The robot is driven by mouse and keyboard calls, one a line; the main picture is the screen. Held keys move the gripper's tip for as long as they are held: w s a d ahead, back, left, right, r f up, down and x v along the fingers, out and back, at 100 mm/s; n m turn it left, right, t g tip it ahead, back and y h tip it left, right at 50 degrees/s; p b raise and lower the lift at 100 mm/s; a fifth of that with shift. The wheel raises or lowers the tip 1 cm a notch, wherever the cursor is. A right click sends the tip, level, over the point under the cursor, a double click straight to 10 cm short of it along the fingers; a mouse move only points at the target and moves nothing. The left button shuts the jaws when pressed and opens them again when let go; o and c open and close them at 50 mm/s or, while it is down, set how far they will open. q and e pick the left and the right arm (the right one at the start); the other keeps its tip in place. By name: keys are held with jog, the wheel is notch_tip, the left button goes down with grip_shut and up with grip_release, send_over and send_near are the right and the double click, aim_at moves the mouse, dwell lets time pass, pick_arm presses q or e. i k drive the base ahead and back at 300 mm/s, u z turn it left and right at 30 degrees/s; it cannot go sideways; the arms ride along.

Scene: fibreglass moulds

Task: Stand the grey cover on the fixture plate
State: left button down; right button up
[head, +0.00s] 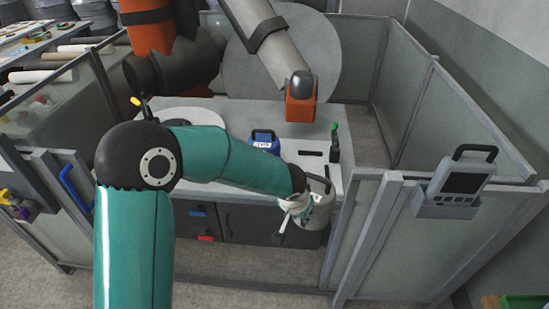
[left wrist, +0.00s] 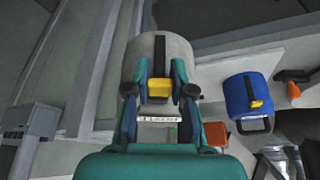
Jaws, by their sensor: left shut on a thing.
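The grey cover (head: 320,214) hangs at the front edge of the white work table in the head view, with a dark handle loop on top. My left gripper (head: 301,206) is shut on it. In the left wrist view the grey cover (left wrist: 164,47) lies beyond the fingers of my left gripper (left wrist: 159,88), with a yellow tab between them. A pale slotted area, apparently the fixture plate (head: 322,169), lies on the table just behind the cover. I cannot tell whether the cover touches the table edge. My right gripper is not in view.
A blue cover (head: 263,137) stands on the table behind my forearm; it also shows in the left wrist view (left wrist: 243,96). A green-topped tool (head: 334,140) stands beside the slots. Fence panels (head: 407,120) enclose the right side.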

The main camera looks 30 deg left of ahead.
aim_at(307, 170)
jog(key=u, duration=0.25)
jog(key=i, duration=0.95)
